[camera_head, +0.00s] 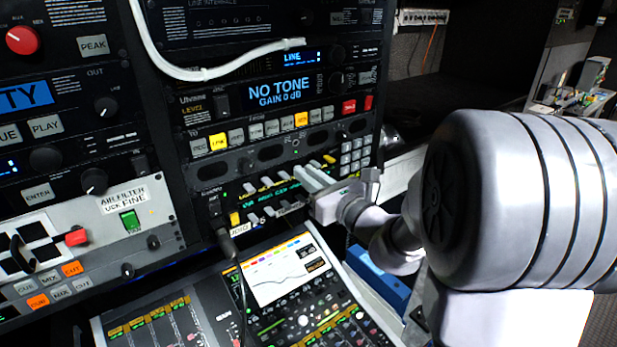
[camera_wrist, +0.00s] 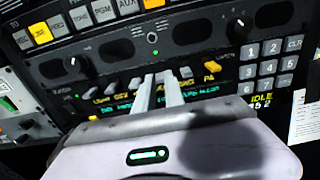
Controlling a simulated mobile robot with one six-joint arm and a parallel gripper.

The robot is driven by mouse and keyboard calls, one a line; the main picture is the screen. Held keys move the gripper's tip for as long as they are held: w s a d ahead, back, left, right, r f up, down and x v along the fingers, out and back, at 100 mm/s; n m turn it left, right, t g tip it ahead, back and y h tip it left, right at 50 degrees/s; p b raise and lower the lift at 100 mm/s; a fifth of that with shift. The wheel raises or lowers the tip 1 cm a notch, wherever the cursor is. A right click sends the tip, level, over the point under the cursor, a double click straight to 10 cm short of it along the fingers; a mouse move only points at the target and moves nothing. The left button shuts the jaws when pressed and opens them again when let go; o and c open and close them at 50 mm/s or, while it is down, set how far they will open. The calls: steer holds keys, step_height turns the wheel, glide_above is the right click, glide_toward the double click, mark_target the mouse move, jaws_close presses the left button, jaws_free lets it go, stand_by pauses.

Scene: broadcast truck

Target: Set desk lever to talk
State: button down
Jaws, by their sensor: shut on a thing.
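A row of small pale levers (camera_head: 266,181) sits on the black intercom panel in the rack, above green lettering. They also show in the wrist view (camera_wrist: 115,89), with an orange-yellow lever (camera_wrist: 212,66) at the right end. My gripper (camera_head: 303,171) reaches in from the right to this row. In the wrist view, my gripper's two pale fingers (camera_wrist: 160,79) are at the row, close together, shut on a lever between them. That lever is mostly hidden by the fingers. Its label and position cannot be read, so I cannot tell whether it is the desk lever.
A keypad (camera_wrist: 267,65) is right of the levers. Lit buttons (camera_head: 217,140) and a NO TONE display (camera_head: 279,91) are above. A mixing console (camera_head: 290,290) lies below my gripper. A white cable (camera_head: 205,73) hangs across the rack's upper part.

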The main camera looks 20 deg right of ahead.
steer(key=t+b, duration=0.1)
steer(key=b, duration=0.4)
steer(key=f+t+b, duration=0.1)
steer(key=t+b, duration=0.1)
steer(key=b, duration=0.4)
steer(key=f+t+y+b, duration=0.1)
steer(key=b, duration=0.4)
steer(key=shift+w+t, duration=0.25)
steer(key=shift+t, duration=0.15)
steer(key=c, duration=1.4)
jaws_free()
steer(key=shift+c, duration=0.2)
steer(key=shift+s+f, duration=0.1)
